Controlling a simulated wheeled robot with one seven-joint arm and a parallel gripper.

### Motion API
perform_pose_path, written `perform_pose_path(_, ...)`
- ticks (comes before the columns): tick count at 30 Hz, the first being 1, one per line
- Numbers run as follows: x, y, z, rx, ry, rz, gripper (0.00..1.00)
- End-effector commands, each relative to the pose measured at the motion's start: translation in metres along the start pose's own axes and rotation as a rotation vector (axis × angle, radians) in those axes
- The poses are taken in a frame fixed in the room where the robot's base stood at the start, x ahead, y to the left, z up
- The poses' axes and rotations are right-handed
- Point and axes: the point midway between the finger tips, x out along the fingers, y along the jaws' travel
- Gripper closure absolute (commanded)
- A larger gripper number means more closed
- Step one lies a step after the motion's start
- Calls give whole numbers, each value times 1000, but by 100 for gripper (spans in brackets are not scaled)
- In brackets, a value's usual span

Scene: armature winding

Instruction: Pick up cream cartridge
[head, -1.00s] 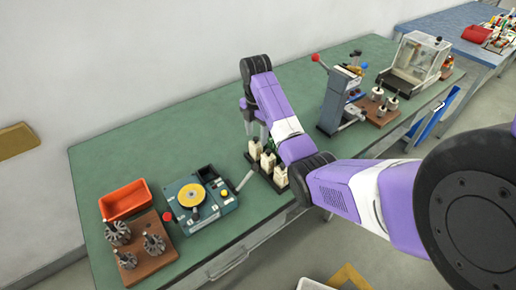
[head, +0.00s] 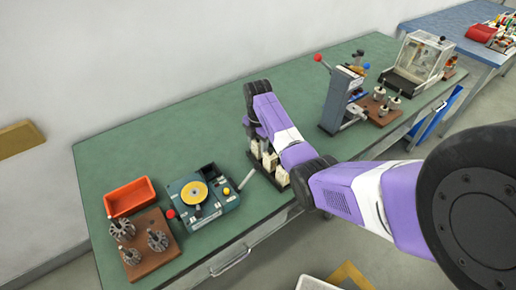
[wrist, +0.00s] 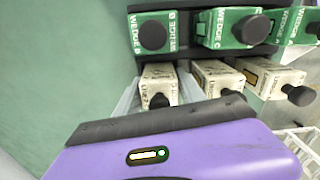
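In the wrist view, several block cartridges stand in a dark rack (wrist: 122,55). The cream row holds a left cream cartridge (wrist: 158,74), a middle one (wrist: 215,75) and a right one (wrist: 270,78), each with a black knob. Behind them is a green row labelled WEDGE (wrist: 232,27). My gripper (wrist: 160,88) points down, with pale fingers on either side of the left cream cartridge; it looks open, and finger contact is unclear. In the head view, my gripper (head: 252,138) is at the left end of the cream cartridges (head: 269,160); my arm hides part of the rack.
Left of the rack are a teal device with a yellow disc (head: 193,192), an orange tray (head: 128,198) and a brown board with toothed rotors (head: 155,262). To the right stands a grey press (head: 340,95). The green tabletop (head: 170,130) behind is clear.

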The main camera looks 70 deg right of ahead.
Motion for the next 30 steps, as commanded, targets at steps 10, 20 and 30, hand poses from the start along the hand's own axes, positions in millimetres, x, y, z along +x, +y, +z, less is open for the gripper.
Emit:
perform_pose_path(10, -1, 0, 0, 0, 0, 1, 100)
perform_pose_path(20, -9, 1, 1, 0, -1, 2, 100)
perform_pose_path(30, -71, 2, 1, 0, -3, 7, 100)
